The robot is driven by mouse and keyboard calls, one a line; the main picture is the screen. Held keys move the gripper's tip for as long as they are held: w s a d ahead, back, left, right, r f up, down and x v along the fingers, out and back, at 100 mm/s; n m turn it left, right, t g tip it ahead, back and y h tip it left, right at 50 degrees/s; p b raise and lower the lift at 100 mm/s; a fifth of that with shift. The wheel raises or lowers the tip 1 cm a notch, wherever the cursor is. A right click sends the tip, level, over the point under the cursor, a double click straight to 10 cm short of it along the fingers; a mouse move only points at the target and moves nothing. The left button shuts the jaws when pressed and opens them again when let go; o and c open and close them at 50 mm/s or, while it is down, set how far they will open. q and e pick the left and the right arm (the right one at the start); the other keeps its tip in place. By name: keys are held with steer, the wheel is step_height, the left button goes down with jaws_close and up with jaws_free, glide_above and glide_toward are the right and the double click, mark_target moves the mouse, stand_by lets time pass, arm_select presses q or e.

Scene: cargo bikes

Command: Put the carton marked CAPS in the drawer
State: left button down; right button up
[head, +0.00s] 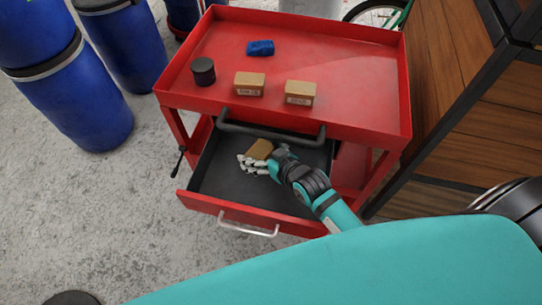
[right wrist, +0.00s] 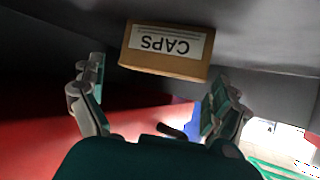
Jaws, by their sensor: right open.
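The brown carton (head: 260,149) is over the dark floor of the open drawer, towards its back. In the right wrist view the carton (right wrist: 165,50) shows its white CAPS label upside down. The drawer (head: 215,180) is pulled out below the top of the red cart. My right gripper (head: 262,161) reaches into the drawer beside the carton. Its fingers are spread, with the carton just beyond and between the tips, and a gap shows on both sides. I cannot tell whether the carton lies flat on the drawer floor. My left gripper is not in view.
The red cart top (head: 345,65) holds two other cartons (head: 250,84) (head: 300,92), a dark round can (head: 203,71) and a blue item (head: 260,48). A black handle bar (head: 268,131) crosses above the drawer's back. Blue barrels (head: 75,100) stand left; wooden panelling (head: 460,130) is right.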

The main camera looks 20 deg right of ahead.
steer(key=p+v, duration=0.1)
steer(key=v, duration=1.1)
steer(key=shift+d, duration=0.1)
